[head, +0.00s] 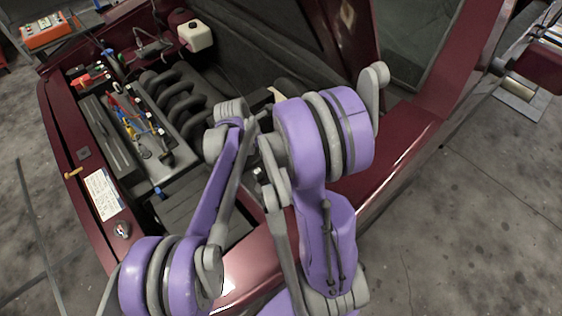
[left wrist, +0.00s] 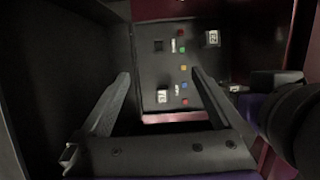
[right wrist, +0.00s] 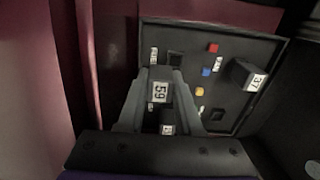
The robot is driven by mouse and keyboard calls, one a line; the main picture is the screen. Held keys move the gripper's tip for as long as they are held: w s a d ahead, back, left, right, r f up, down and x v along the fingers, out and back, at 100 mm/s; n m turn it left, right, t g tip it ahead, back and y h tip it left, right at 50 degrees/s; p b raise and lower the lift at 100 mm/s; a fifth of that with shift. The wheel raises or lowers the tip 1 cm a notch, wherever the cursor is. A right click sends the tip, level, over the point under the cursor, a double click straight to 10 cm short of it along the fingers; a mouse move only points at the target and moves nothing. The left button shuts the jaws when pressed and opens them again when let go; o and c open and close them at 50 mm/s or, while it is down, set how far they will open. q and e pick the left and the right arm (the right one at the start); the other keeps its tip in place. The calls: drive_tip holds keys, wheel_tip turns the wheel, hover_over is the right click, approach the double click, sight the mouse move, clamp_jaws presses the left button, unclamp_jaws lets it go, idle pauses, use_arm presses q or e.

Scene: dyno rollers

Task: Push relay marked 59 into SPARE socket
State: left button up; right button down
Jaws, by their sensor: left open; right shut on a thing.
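The relay marked 59 (right wrist: 158,93) is a dark block with a white label, held between the fingers of my right gripper (right wrist: 161,75) in the right wrist view. Whether it touches the panel (right wrist: 235,45) behind it cannot be told. A dark square socket (right wrist: 176,58) shows just beyond the fingertips, with a white label beside it. Another dark socket (right wrist: 218,114) lies right of the fingers. The socket labels are too small to read, so I cannot tell which is SPARE. My left gripper (left wrist: 160,73) is open and empty, facing the panel. Arms hide both grippers in the head view.
A relay marked 37 (right wrist: 248,76) stands out from the panel to the right. Another labelled relay (right wrist: 168,128) is below the 59. Small coloured fuses (right wrist: 206,72) dot the panel.

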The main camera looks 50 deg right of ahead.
use_arm(q)
drive_tip(key=shift+v, duration=1.45)
use_arm(e)
drive_tip(key=shift+w+r, duration=0.25)
